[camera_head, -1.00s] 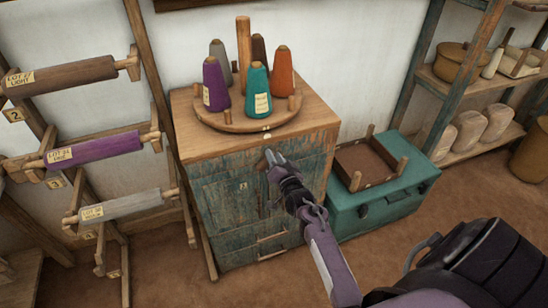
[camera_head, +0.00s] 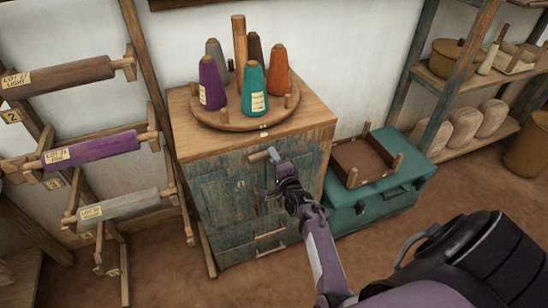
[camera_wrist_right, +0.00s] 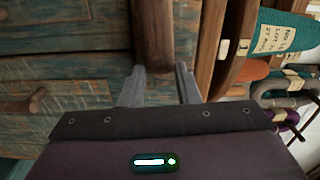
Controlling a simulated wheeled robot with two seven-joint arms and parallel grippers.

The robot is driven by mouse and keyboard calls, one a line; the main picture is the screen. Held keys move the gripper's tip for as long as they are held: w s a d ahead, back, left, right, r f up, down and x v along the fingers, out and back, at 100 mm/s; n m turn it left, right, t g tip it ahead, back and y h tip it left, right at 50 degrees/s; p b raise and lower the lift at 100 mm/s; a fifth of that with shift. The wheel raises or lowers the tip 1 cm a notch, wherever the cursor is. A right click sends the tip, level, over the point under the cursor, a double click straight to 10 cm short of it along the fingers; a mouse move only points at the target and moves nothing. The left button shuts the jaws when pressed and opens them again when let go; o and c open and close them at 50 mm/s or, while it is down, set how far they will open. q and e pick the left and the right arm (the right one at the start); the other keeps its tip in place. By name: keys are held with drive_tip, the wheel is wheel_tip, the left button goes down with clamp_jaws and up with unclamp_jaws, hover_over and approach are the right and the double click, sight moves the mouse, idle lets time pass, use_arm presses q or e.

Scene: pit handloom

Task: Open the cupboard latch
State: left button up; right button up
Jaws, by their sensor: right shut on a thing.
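The cupboard (camera_head: 225,215) is a worn blue-green wooden cabinet with a pale wood top and doors on its front. Its latch (camera_head: 258,156) is a short wooden bar high on the front, and its end shows just left of my right gripper (camera_head: 273,155). In the right wrist view the bar (camera_wrist_right: 153,40) runs between the two grey fingers of my right gripper (camera_wrist_right: 162,85). The gripper is shut on it, and the fingers hide part of the bar in the head view. The doors look closed. My left gripper is not in view.
A round wooden stand (camera_head: 222,118) with several coloured yarn cones sits on the cupboard. A teal chest (camera_head: 375,205) with a brown tray (camera_head: 362,158) stands right of it. A yarn rack (camera_head: 105,205) stands to the left. Bare floor lies in front.

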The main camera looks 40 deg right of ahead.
drive_tip(key=shift+f+m, duration=0.15)
drive_tip(key=shift+m, duration=0.45)
drive_tip(key=o, duration=1)
drive_tip(key=p+v, duration=0.5)
drive_tip(key=v, duration=0.2)
drive_tip(key=shift+s+a, duration=0.1)
drive_tip(key=shift+s, duration=0.3)
